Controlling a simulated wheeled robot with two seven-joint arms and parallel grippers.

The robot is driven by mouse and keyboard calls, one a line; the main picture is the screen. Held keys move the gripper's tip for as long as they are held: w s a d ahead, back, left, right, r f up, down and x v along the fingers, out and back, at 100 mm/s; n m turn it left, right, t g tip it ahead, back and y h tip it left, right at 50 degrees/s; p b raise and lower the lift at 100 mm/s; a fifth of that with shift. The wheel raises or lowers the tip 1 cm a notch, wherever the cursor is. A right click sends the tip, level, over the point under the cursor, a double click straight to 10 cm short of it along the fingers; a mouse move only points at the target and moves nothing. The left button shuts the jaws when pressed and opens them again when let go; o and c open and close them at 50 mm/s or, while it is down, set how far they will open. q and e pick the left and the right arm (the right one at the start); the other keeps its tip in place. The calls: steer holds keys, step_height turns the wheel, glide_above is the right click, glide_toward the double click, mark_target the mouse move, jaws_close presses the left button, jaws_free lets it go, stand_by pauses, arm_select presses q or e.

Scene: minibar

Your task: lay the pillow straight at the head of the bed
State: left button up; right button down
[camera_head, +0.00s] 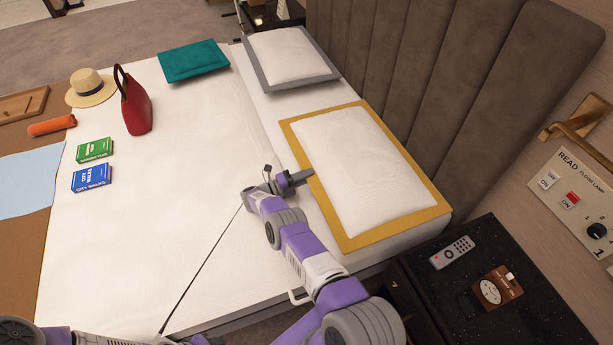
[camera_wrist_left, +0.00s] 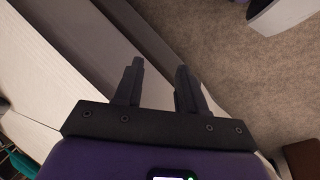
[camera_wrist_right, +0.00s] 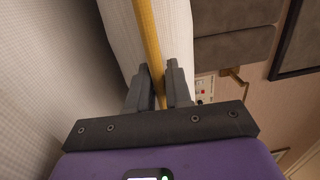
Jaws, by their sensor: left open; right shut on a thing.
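The near pillow, white with a yellow border (camera_head: 345,239), lies at the head of the bed (camera_head: 190,235), close along the padded headboard (camera_head: 440,70). My right gripper (camera_head: 308,176) is at its left long edge, shut on the yellow border. The right wrist view shows that yellow border (camera_wrist_right: 148,40) between the two fingers. A second white pillow with a grey border (camera_head: 268,82) lies farther back along the headboard. My left gripper (camera_wrist_left: 158,85) is open and empty in the left wrist view, beside the bed's side and over carpet. In the head view its fingers are out of frame.
A red handbag (camera_head: 137,108), a straw hat (camera_head: 90,88), a teal cushion (camera_head: 193,61), a green box (camera_head: 94,150) and a blue box (camera_head: 92,177) sit on the bed. A dark nightstand (camera_head: 490,265) with a remote (camera_head: 452,252) stands at right. The bed's middle is clear.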

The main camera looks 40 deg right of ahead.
steer(key=shift+s+f, duration=0.1)
steer(key=shift+f, duration=0.3)
steer(key=c, duration=1)
jaws_free()
steer(key=shift+s+f, duration=0.1)
steer(key=shift+f, duration=0.15)
steer(key=shift+c, duration=0.2)
steer(key=shift+r, duration=0.1)
